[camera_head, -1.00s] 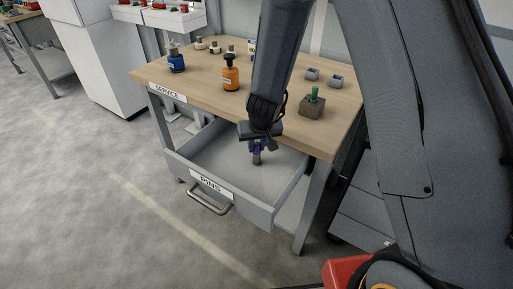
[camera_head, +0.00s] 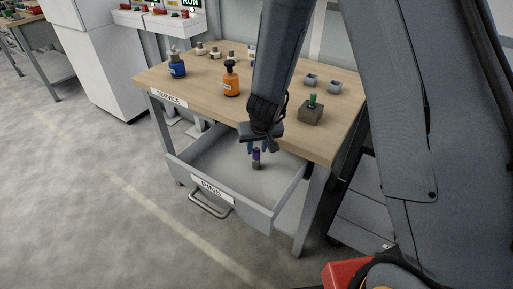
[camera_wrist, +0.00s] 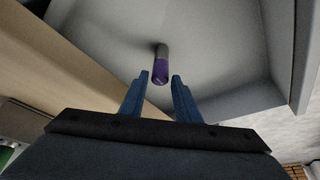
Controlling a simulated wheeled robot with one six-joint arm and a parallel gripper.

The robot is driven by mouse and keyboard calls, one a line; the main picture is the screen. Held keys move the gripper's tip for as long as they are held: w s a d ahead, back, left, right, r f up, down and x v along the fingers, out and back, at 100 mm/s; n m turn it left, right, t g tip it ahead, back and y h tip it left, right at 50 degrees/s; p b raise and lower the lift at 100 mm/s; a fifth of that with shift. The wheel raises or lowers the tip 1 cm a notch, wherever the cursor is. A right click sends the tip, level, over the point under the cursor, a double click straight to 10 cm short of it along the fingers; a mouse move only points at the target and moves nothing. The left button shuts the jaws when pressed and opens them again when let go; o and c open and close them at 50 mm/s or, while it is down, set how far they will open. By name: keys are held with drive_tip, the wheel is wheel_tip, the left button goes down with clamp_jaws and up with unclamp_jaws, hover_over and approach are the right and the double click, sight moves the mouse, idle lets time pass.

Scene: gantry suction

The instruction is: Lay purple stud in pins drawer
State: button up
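The purple stud (camera_head: 256,157) has a purple upper part and a grey lower end. It is inside the open pins drawer (camera_head: 240,205), looks roughly upright, and casts a dark shadow. Whether its lower end touches the drawer floor is hard to tell. My gripper (camera_head: 258,148) is over the drawer with its blue fingers spread. In the wrist view the stud (camera_wrist: 161,68) shows just past and between the fingertips of my gripper (camera_wrist: 161,76), with a gap on each side.
The wooden service table (camera_head: 205,98) stands above the drawer. On it are a blue bottle (camera_head: 177,69), an orange bottle (camera_head: 231,84), a grey block with a green peg (camera_head: 311,114) and small grey cups (camera_head: 312,79). The rest of the drawer floor looks empty.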

drive_tip(key=s+d+r+g+p, duration=0.1)
drive_tip(key=s+d+r+p, duration=0.2)
drive_tip(key=s+r, duration=0.35)
drive_tip(key=s+d+r+p, duration=0.3)
drive_tip(key=s+r, duration=0.1)
drive_tip(key=r, duration=0.6)
drive_tip(key=s+d+r+m+g, duration=0.1)
drive_tip(key=s+d+r, duration=0.3)
drive_tip(key=s+d, duration=0.3)
drive_tip(key=s, duration=0.3)
drive_tip(key=shift+s+d+r+h, duration=0.25)
drive_tip(key=shift+d+h, duration=0.05)
drive_tip(key=shift+d, duration=0.05)
drive_tip(key=shift+g, duration=0.5)
wheel_tip(320, 180, down, 4)
drive_tip(key=b, duration=0.4)
